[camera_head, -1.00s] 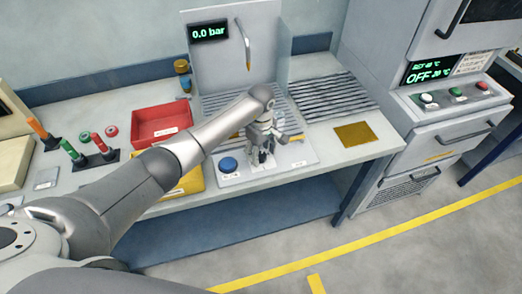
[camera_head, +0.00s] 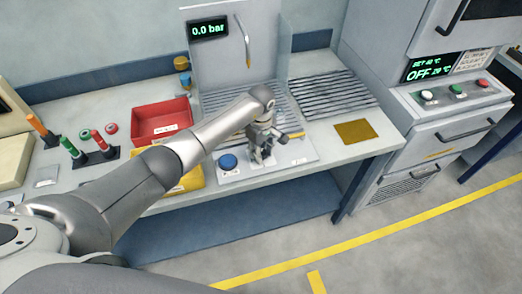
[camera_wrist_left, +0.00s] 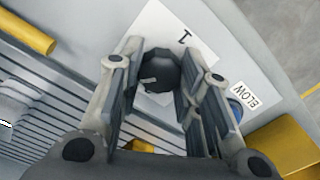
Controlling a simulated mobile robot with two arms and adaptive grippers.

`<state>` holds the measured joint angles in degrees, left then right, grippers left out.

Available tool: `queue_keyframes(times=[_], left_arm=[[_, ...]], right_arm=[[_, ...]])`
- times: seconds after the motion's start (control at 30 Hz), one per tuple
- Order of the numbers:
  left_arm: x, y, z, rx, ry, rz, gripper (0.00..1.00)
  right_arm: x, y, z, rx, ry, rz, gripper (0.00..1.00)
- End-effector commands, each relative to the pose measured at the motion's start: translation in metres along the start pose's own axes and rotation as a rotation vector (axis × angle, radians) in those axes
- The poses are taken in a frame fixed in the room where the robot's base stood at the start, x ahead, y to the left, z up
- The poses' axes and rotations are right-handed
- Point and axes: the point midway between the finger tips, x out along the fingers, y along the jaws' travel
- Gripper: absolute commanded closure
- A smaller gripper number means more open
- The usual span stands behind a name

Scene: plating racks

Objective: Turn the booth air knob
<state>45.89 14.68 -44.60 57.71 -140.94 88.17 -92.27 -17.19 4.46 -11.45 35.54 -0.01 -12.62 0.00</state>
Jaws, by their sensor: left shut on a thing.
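The booth air knob (camera_wrist_left: 159,72) is a dark round knob with a light pointer mark, on a white label plate on the booth's front panel. In the left wrist view it sits between the two fingers of my left gripper (camera_wrist_left: 163,85), which is shut on it. In the head view my left gripper (camera_head: 263,155) points down at the panel and hides the knob. The pressure display (camera_head: 208,29) on the booth's back wall reads 0.0 bar. My right gripper is not in view.
A blue button (camera_head: 228,162) sits left of the gripper, and its label in the wrist view appears to read BLOW. A red bin (camera_head: 162,121) and a yellow bin (camera_head: 190,181) stand to the left. A yellow mat (camera_head: 355,132) lies to the right. A hooked nozzle (camera_head: 243,40) hangs above.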

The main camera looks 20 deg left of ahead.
Motion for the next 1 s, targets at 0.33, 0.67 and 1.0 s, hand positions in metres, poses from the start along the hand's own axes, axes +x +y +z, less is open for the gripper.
queue_keyframes(times=[0.33,0.67,1.0], left_arm=[[0.006,0.0,-0.002,-0.136,0.005,0.002,0.92],[0.004,0.0,-0.001,-0.418,0.004,0.002,0.92],[0.003,0.0,-0.001,-0.741,0.002,0.0,0.92]], right_arm=[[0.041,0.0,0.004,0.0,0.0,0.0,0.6],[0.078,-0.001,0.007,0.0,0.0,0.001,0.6],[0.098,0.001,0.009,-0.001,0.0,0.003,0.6]])
